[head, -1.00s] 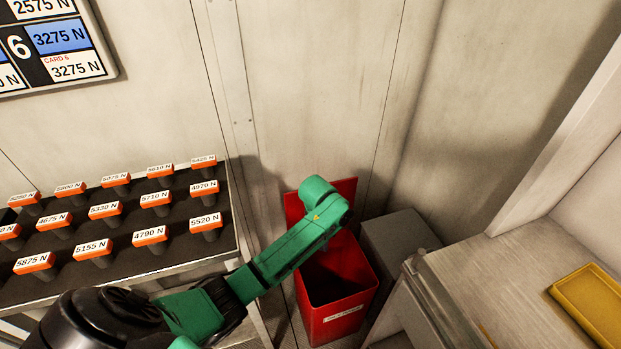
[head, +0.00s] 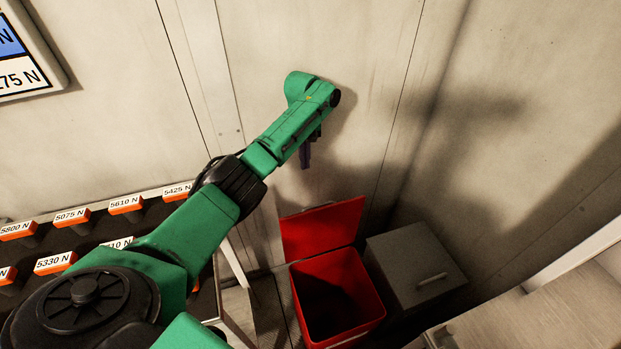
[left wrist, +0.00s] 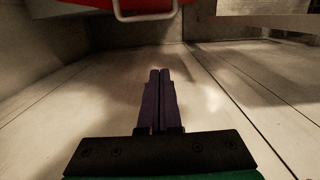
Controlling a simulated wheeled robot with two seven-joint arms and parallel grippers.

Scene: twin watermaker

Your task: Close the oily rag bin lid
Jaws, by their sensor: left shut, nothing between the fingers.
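The oily rag bin (head: 372,308) is a red open box on the floor by the wall, with a dark inside. Its red lid (head: 323,228) stands up at the back, leaning near the wall, so the bin is open. My left gripper (head: 305,160) hangs above the lid, close to the wall, apart from the lid. Its dark fingers are shut and empty, and they show side by side in the left wrist view (left wrist: 160,100). A red surface with a pale loop handle (left wrist: 145,14) shows at the top of that view, probably the lid. My right gripper is not seen.
A grey box with a handle (head: 415,272) stands right of the bin. A rack with orange labelled pieces (head: 125,204) is at the left. A pale counter (head: 555,320) is at the lower right. The wall behind is close to my left gripper.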

